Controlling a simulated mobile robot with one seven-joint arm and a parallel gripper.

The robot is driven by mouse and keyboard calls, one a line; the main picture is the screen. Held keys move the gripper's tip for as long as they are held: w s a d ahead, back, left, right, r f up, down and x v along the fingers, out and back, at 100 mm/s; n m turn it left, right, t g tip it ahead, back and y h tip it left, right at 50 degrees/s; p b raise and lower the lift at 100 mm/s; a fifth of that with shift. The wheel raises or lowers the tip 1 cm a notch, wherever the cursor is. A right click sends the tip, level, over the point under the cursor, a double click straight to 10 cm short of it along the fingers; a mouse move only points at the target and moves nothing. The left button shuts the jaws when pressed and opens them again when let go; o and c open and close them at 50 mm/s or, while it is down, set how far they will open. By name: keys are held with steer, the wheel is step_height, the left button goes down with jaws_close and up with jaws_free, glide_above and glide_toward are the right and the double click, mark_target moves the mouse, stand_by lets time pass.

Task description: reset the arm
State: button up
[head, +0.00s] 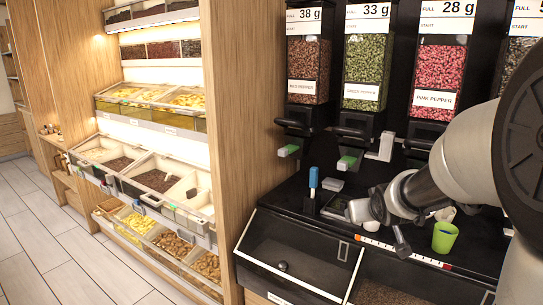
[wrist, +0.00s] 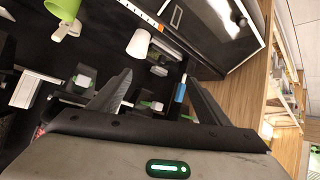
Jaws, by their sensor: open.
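My arm reaches in from the right edge of the head view, over the black counter (head: 290,205). My gripper (head: 388,212) is low in front of the pepper dispensers, between a blue-handled tool and a green cup (head: 445,238). In the wrist view my gripper (wrist: 158,92) shows two dark fingers spread apart, with nothing between them. A white cup (wrist: 140,43) and the blue-handled tool (wrist: 181,88) lie beyond the fingers. The green cup also shows at the wrist view's top left (wrist: 62,8). The arm hides part of the counter in the head view.
Dispensers of red pepper (head: 308,70), green pepper (head: 367,70) and pink pepper (head: 441,80) stand behind the counter. A black bin with a clear lid (head: 295,255) is at the front. A wooden partition (head: 240,120) and stocked shelves are to the left. The tiled floor (head: 60,245) is clear.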

steer(key=s+a+r+g+y, duration=0.15)
steer(key=s+a, duration=0.25)
steer(key=s, duration=0.6)
steer(key=s+a+g, duration=0.2)
steer(key=s+a, duration=0.1)
steer(key=s, duration=0.6)
steer(key=s+a+r+g, duration=0.1)
steer(key=s+a, duration=0.3)
steer(key=s, duration=0.6)
step_height(320, 180, up, 17)
steer(key=p, duration=1.7)
steer(key=shift+s, duration=0.4)
steer(key=shift+f+g, duration=0.1)
steer(key=shift+g, duration=0.15)
steer(key=shift+c, duration=0.5)
